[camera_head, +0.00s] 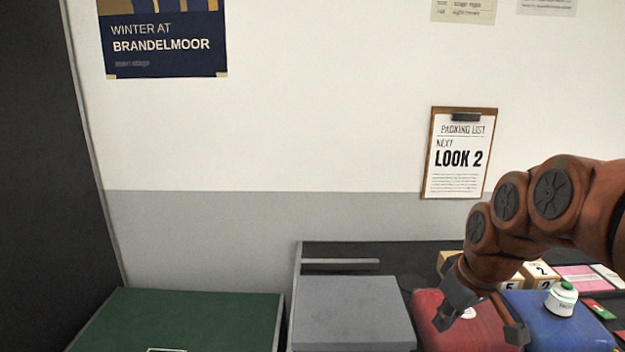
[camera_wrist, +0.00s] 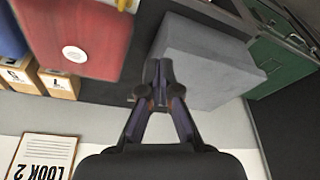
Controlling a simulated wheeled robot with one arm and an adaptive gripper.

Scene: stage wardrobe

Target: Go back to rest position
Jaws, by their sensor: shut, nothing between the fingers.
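My gripper (camera_wrist: 159,75) is shut and empty, its fingertips together in the wrist view. In the head view my arm reaches in from the right edge and bends down, with the gripper (camera_head: 468,302) over the red case (camera_head: 435,318) at the lower right. In the wrist view the fingers point toward the gap between the red case (camera_wrist: 85,35) and the grey box (camera_wrist: 205,65). How far they are above the surface is hard to tell.
A grey box (camera_head: 350,312) and a green case (camera_head: 185,320) stand left of the red case. A blue case (camera_head: 555,330) bears a white-and-green container (camera_head: 561,298). Numbered blocks (camera_head: 541,272) sit behind. A packing-list clipboard (camera_head: 459,155) hangs on the wall.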

